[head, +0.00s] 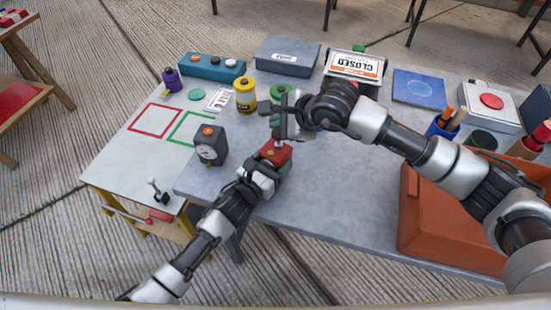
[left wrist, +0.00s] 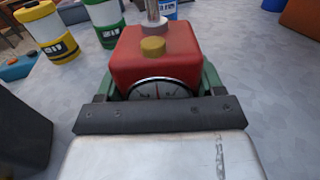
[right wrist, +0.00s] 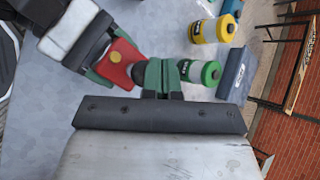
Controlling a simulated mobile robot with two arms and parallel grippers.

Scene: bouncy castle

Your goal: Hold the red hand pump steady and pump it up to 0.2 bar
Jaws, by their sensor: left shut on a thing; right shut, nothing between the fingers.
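The red hand pump (head: 279,154) stands on the grey table. In the left wrist view its red body (left wrist: 160,58) shows a brass knob, a round gauge (left wrist: 158,89) with its lower part hidden, and a metal rod rising from a grey collar. The gauge's reading is too small to tell. My left gripper (head: 268,168) is shut on the pump body, with green fingertips at both sides. My right gripper (head: 280,125) is shut and empty just above the pump. In the right wrist view its green fingertips (right wrist: 163,76) are close to the pump's dark top end (right wrist: 139,73); contact is unclear.
A dark gauge box (head: 210,146) with an orange button stands left of the pump. Yellow (head: 245,95) and green (head: 281,92) canisters stand behind. An orange crate (head: 450,228) is at the right. Red and green outlined squares mark the left table.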

